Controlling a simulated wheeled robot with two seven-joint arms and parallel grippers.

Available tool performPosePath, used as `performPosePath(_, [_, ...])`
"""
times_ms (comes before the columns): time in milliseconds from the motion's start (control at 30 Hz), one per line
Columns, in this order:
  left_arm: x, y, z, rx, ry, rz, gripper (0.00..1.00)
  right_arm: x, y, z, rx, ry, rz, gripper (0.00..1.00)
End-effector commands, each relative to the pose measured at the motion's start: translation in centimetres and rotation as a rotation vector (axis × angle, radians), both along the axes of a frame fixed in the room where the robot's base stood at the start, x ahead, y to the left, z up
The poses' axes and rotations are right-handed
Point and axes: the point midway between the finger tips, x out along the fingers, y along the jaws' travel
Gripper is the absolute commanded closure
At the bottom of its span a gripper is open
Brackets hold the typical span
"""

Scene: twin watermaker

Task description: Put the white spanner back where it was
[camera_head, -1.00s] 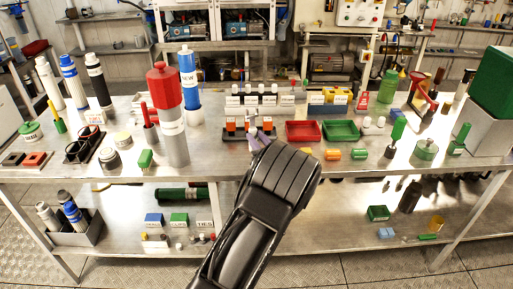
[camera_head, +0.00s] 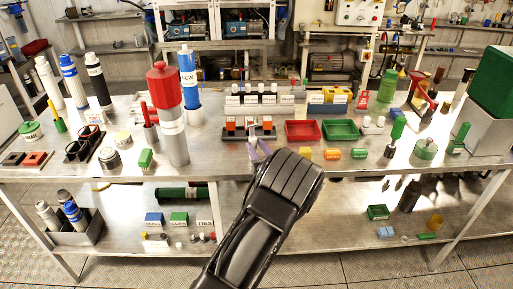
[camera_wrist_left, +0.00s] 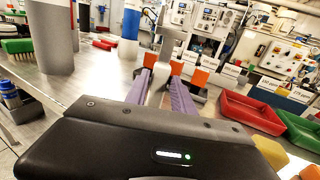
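The white spanner (camera_wrist_left: 167,46) stands upright in the left wrist view, just ahead of and between my two purple fingertips. In the head view it is a small pale shape (camera_head: 251,131) at the front of the rack with orange blocks (camera_head: 231,125). My left gripper (camera_head: 260,150) is near the front of the bench, just in front of the spanner. In the left wrist view its fingers (camera_wrist_left: 163,96) are spread with a gap between them, and I see no clear contact with the spanner. The spanner's lower end is partly hidden. My right gripper is in neither view.
A red tray (camera_head: 302,131) and a green tray (camera_head: 341,130) lie right of the rack. A tall red and grey cylinder (camera_head: 172,130) stands to the left. Small yellow and orange blocks (camera_head: 333,154) lie near the bench's front edge.

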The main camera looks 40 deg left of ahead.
Motion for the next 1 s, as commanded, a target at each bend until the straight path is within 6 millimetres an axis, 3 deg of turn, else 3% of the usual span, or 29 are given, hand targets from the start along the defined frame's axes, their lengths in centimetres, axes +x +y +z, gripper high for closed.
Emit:
performPosePath(167, [0.0, 0.0, 0.0, 0.0, 0.0, 0.0, 0.55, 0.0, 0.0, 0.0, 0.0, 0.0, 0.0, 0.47])
performPosePath(567, [-0.2, -0.5, 0.2, 0.0, 0.0, -0.001, 0.55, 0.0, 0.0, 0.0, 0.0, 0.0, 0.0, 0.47])
performPosePath(767, [-1.7, -3.1, 0.1, -0.001, 0.0, -0.003, 0.55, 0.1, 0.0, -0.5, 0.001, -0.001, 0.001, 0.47])
performPosePath(1000, [-4.2, -7.5, 0.1, -0.001, 0.0, -0.003, 0.55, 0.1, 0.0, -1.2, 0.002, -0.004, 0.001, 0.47])
